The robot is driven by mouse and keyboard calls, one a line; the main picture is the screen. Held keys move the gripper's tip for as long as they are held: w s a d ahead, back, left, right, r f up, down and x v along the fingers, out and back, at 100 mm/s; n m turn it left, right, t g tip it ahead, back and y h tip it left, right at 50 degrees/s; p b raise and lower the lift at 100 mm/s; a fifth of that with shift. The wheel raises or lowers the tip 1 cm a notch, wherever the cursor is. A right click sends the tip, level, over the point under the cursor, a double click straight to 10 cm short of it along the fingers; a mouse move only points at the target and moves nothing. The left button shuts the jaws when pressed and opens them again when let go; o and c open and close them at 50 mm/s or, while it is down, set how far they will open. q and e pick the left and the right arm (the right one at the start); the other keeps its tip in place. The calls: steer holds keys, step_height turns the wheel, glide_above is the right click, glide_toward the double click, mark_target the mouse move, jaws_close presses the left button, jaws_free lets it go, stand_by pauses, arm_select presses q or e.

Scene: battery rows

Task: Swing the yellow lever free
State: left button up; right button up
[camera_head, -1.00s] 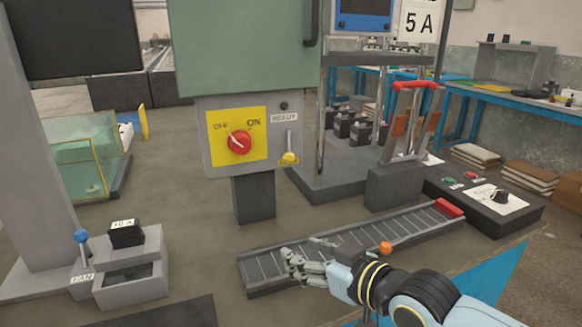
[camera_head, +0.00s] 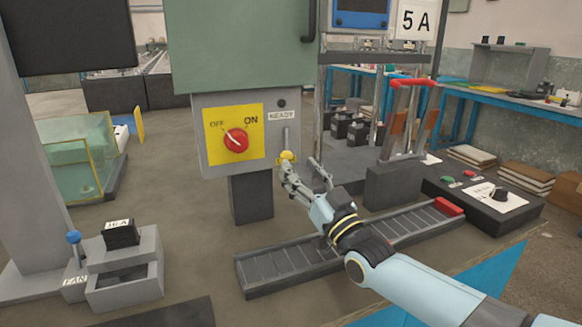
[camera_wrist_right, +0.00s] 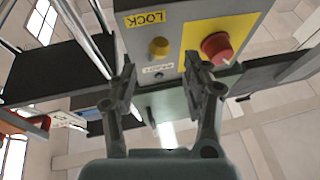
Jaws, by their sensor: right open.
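The yellow lever (camera_head: 287,157) is a yellow knob at the lower end of a grey stem, on the right part of the grey switch box. The stem hangs down below the READY label. My right gripper (camera_head: 300,168) is open and empty, with its fingertips just below and beside the knob. In the right wrist view the yellow knob (camera_wrist_right: 158,47) shows between the two spread fingers of my right gripper (camera_wrist_right: 160,66), under a LOCK label (camera_wrist_right: 145,18). Contact cannot be told. My left gripper is out of view.
A red rotary knob (camera_head: 236,140) on a yellow plate sits left of the lever; it also shows in the wrist view (camera_wrist_right: 217,47). A slotted grey rack (camera_head: 290,268) lies below my right arm. A small fan box (camera_head: 125,285) with a blue-knobbed lever stands at lower left.

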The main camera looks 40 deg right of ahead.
mark_target(290, 161)
steer(key=w, duration=0.3)
steer(key=shift+w+r, duration=0.2)
steer(key=shift+w, duration=0.3)
